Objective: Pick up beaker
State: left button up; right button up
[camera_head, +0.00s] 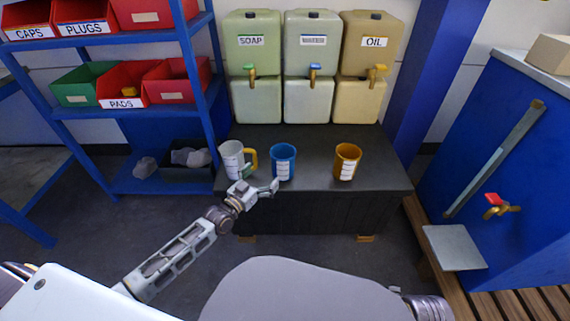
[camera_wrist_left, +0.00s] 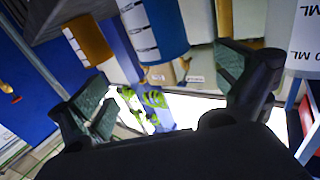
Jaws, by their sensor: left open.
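Three beakers stand in a row on a dark bench (camera_head: 315,208). The white beaker (camera_head: 232,160) with a yellow handle is at the left, the blue beaker (camera_head: 283,163) in the middle and the orange beaker (camera_head: 347,163) at the right. My left gripper (camera_head: 260,184) is open and empty at the bench's front, just before the white and blue beakers. In the left wrist view the blue beaker (camera_wrist_left: 155,28) shows beyond the gap between the open fingers (camera_wrist_left: 168,95). The orange beaker (camera_wrist_left: 86,40) is left of it; the white beaker (camera_wrist_left: 304,38) is at the right edge, outside the fingers.
Soap (camera_head: 252,60), middle (camera_head: 311,60) and oil (camera_head: 370,62) tanks with taps stand behind the beakers. A blue shelf (camera_head: 150,105) with red and green bins is at the left. A blue cabinet (camera_head: 510,150) with a red-handled valve (camera_head: 495,203) is at the right.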

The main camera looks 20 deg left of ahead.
aim_at(276, 161)
pick_arm(q)
jog(key=shift+w, duration=0.1)
jog(key=shift+b+x, duration=0.6)
jog(key=shift+x, duration=1.1)
jog(key=shift+w, duration=0.4)
jog(key=shift+b+x, duration=0.4)
jog(key=shift+x, duration=0.6)
jog(key=shift+w+d, duration=0.25)
jog(key=shift+w, duration=0.4)
jog(key=shift+w+d+b, duration=0.15)
jog(key=shift+w+b, duration=0.15)
jog(key=shift+w, duration=0.15)
pick_arm(e)
jog(key=shift+t+y, duration=0.4)
jog(key=shift+s+a+x, duration=0.1)
jog(key=shift+s+x, duration=0.05)
jog(key=shift+x, duration=0.6)
jog(key=shift+s+a+x, duration=0.1)
jog(key=shift+x, duration=0.65)
jog(key=shift+s+a+x, duration=0.1)
jog(key=shift+s+x, duration=0.05)
jog(key=shift+x, duration=0.6)
